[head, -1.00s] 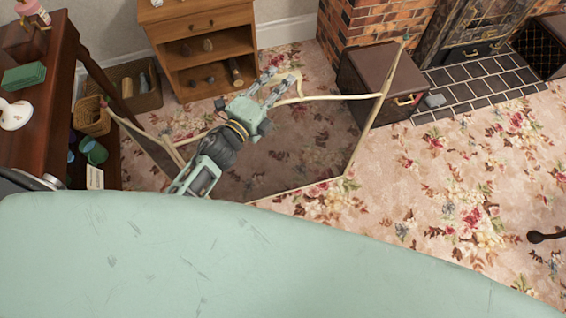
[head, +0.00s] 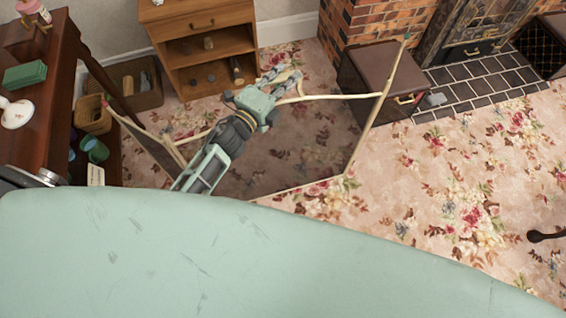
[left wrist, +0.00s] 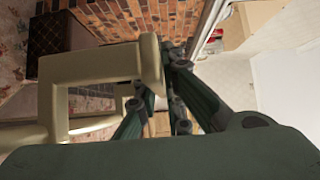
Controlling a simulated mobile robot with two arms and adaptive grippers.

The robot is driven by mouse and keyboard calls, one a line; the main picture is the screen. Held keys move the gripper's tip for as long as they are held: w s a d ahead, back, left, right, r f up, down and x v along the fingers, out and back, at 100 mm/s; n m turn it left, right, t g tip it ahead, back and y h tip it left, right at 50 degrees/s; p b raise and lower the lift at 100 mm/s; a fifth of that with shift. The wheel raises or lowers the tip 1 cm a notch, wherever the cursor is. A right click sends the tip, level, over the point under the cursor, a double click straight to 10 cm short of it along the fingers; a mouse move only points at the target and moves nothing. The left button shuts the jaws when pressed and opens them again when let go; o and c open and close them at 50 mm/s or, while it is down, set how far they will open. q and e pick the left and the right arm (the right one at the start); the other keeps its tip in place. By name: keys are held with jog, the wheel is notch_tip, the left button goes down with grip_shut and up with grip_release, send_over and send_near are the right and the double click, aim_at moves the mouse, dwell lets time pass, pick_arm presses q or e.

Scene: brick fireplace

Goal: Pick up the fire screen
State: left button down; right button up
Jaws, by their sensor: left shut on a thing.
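The fire screen (head: 336,97) stands on the floral carpet, with a cream frame, dark see-through mesh and side panels angled out. My left gripper (head: 280,75) reaches over it from the left and is shut on its top handle. In the left wrist view, the cream handle (left wrist: 62,75) is large and close, beside the green finger links of my left gripper (left wrist: 172,65). The handle hides part of the fingertips there. My right gripper is not in view.
A brown box (head: 375,65) stands just behind the screen's right side, by the brick fireplace (head: 385,20) and dark tiled hearth (head: 475,80). A wooden shelf unit (head: 205,40) is behind. A dark table (head: 50,105) and baskets (head: 92,116) are at left. Carpet at right is open.

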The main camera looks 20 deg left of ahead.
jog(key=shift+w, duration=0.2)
pick_arm(q)
jog(key=shift+w+r, duration=0.1)
jog(key=shift+r, duration=0.2)
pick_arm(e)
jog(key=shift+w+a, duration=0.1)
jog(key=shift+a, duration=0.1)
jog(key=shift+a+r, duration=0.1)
